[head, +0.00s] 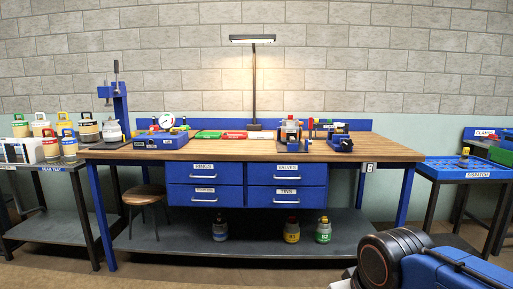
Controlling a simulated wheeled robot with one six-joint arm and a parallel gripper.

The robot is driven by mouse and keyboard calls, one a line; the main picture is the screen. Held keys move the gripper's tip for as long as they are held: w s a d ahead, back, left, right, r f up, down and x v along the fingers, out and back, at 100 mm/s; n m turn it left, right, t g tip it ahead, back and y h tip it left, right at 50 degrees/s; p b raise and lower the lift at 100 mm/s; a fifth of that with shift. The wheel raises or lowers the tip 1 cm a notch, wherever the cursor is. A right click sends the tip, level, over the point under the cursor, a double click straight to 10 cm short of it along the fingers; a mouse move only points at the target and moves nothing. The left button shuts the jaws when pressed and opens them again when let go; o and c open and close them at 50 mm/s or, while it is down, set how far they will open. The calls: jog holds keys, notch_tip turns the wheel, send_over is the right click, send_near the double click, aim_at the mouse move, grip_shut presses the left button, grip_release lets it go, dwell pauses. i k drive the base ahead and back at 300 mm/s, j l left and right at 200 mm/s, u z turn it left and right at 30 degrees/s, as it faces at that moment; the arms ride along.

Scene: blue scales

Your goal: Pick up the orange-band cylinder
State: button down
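Several small cylinders with coloured tops and bands stand on the left side table. Under the bench stand a blue-banded cylinder (220,230), a yellow one (292,232) and a green one (323,232). At this size I cannot tell which band is orange. Part of my arm fills the lower right; my gripper does not show.
A wooden-topped workbench (235,149) with blue drawers (245,183) spans the middle. A blue-topped cart (460,176) is at right. A grey box (18,150) stands on the left table. Floor shows at front left.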

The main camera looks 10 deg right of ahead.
aim_at(287, 126)
jog(key=i+j+z, duration=0.15)
jog(key=i, duration=0.3)
jog(key=i+j+z, duration=0.1)
jog(key=i+j, duration=0.25)
jog(key=i, duration=0.1)
